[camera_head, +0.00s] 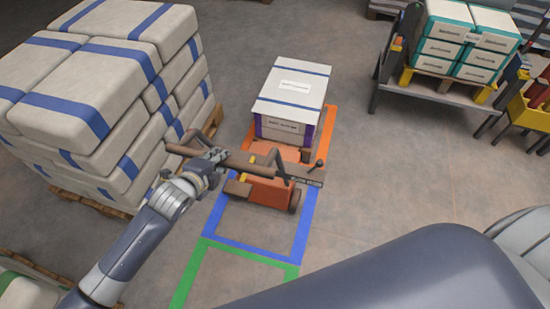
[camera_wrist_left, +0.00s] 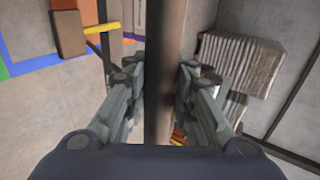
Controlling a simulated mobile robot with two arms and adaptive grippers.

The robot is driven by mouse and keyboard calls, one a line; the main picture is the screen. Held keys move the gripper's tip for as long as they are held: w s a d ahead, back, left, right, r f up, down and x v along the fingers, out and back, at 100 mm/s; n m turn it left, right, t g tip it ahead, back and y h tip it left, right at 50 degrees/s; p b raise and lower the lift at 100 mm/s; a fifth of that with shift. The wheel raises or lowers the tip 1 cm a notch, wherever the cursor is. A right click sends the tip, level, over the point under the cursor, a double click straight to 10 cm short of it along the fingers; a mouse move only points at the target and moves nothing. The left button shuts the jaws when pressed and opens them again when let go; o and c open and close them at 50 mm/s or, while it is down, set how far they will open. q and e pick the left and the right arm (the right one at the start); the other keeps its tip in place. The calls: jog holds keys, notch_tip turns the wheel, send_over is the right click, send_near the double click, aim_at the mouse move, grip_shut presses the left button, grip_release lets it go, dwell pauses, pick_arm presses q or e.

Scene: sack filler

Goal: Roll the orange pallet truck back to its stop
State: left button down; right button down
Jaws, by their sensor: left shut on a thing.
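My left gripper (camera_head: 214,158) is shut on the left part of this bar. In the left wrist view the bar (camera_wrist_left: 165,45) passes between the two fingers of the left gripper (camera_wrist_left: 157,85). The truck's body is over the blue floor outline (camera_head: 255,249), and the load is within the orange outline (camera_head: 327,130). My right gripper is not in view.
A tall stack of white sacks with blue bands (camera_head: 85,90) stands on a pallet close to the left. A green floor outline (camera_head: 190,274) lies nearer than the blue one. A rack with teal-edged boxes (camera_head: 466,45) stands at the back right. Floor right of the truck is clear.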

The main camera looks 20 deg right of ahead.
pick_arm(q)
jog(key=shift+s+a, duration=0.1)
dwell(0.3)
jog(key=s+a+p, duration=0.5)
jog(key=s+a, duration=0.6)
jog(key=s, duration=0.5)
jog(key=s+a+p, duration=0.5)
jog(key=s+a, duration=0.7)
jog(key=s, duration=0.4)
jog(key=shift+s+a, duration=0.3)
jog(key=shift+w, duration=0.1)
